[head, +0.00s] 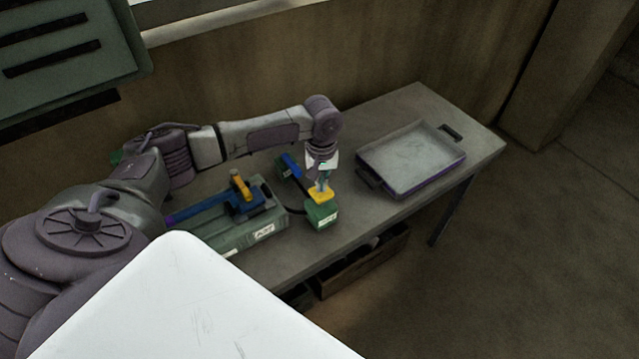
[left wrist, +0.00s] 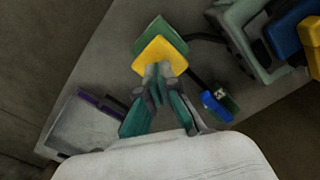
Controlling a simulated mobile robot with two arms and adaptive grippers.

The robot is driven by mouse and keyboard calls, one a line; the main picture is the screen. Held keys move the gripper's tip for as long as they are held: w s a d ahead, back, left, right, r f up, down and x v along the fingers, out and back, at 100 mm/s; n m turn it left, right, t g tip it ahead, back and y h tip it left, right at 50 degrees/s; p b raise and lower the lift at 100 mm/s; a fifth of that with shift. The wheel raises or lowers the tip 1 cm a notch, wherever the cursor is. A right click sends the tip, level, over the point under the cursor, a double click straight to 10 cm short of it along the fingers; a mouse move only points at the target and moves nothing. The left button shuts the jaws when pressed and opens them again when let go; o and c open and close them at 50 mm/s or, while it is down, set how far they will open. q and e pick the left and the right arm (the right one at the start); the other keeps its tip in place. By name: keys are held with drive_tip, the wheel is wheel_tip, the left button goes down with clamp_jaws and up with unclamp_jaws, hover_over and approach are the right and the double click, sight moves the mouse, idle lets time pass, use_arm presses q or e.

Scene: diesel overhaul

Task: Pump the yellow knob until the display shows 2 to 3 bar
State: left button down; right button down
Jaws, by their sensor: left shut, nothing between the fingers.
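The yellow knob (head: 321,196) sits on top of a small green box (head: 322,214) near the front edge of the table. In the left wrist view the yellow knob (left wrist: 160,54) covers much of the green box (left wrist: 160,28). My left gripper (head: 323,186) points down right over the knob, its fingers shut with nothing between them. In the left wrist view the fingertips (left wrist: 158,72) overlap the knob's edge; I cannot tell whether they touch it. The box has a small pale label on its front, too small to read. My right gripper is not in view.
A grey tray (head: 411,158) with dark handles lies to the right on the table (head: 418,101). A green unit (head: 245,232) with blue and yellow parts stands left. A blue piece (head: 290,165) lies behind the box, with a dark cable. A wooden crate (head: 362,262) is below.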

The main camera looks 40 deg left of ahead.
use_arm(q)
drive_tip(key=shift+f, duration=0.1)
idle(0.4)
drive_tip(key=shift+f+b, duration=0.85)
drive_tip(key=shift+f, duration=1.25)
wheel_tip(320, 180, up, 4)
drive_tip(key=p, duration=0.5)
drive_tip(key=shift+r, duration=0.2)
drive_tip(key=shift+f, duration=0.1)
